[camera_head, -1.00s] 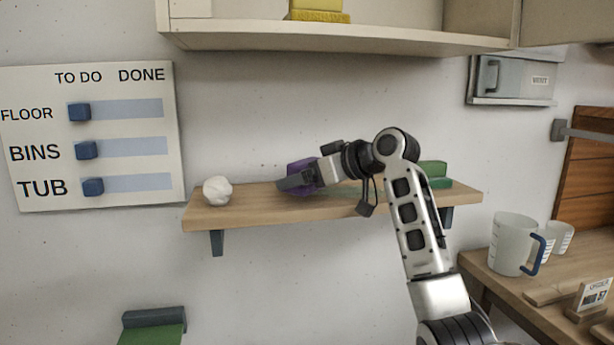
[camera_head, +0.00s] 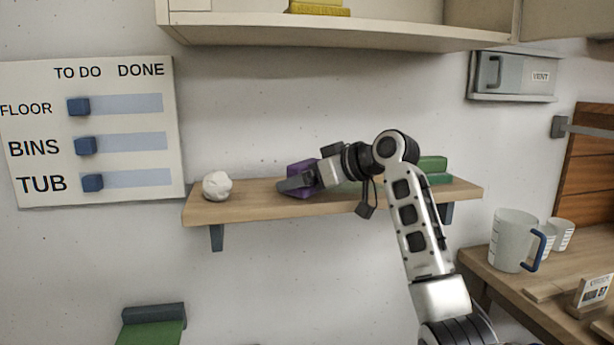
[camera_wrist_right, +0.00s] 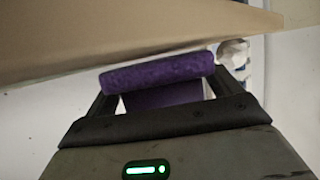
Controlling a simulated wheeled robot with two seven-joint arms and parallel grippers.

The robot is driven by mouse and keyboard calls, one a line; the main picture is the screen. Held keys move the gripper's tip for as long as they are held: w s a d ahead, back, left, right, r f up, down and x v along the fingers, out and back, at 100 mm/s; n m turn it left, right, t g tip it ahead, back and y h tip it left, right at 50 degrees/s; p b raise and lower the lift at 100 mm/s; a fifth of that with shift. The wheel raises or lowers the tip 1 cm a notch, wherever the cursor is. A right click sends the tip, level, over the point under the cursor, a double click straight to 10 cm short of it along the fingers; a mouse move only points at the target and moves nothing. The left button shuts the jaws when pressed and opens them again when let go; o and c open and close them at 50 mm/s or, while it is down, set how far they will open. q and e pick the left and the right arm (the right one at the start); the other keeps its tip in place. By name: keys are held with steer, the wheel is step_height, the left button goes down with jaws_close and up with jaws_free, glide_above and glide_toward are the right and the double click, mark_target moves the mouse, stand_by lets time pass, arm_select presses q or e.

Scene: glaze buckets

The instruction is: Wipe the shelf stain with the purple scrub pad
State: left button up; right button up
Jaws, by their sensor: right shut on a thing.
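The purple scrub pad (camera_head: 301,170) is at the middle of the wooden wall shelf (camera_head: 245,210). My right gripper (camera_head: 287,186) is shut on it; in the right wrist view the pad (camera_wrist_right: 157,72) sits between the two fingers (camera_wrist_right: 160,98). The pad is at the shelf top, but I cannot tell whether it presses on the board. No stain can be made out; the arm and pad cover part of the shelf top. My left gripper is not in view.
A crumpled white ball (camera_head: 217,186) lies at the shelf's left end. Green blocks (camera_head: 433,168) sit at the right, behind my arm. An upper cabinet (camera_head: 330,35) overhangs. A measuring jug (camera_head: 514,240) stands on the counter at right.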

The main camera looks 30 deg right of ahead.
mark_target(343, 190)
steer(key=shift+f, duration=0.35)
steer(key=shift+s+d, duration=0.2)
steer(key=shift+d, duration=0.55)
steer(key=shift+s+d, duration=0.15)
steer(key=shift+d, duration=0.6)
steer(key=shift+s+d+p, duration=0.2)
steer(key=shift+d, duration=0.5)
steer(key=shift+s+d+p, duration=0.2)
steer(key=shift+d, duration=0.55)
steer(key=shift+s+d+p, duration=0.2)
steer(key=shift+d, duration=0.5)
steer(key=shift+s+d+p, duration=0.25)
steer(key=shift+s+d, duration=0.2)
steer(key=shift+d, duration=1.2)
steer(key=shift+s+d+p, duration=0.3)
steer(key=shift+s+d, duration=0.1)
steer(key=shift+d, duration=1.2)
steer(key=shift+s+d+p, duration=0.25)
steer(key=shift+s+d, duration=0.2)
steer(key=shift+d, duration=1.2)
steer(key=shift+r, duration=0.1)
steer(key=shift+a, duration=0.1)
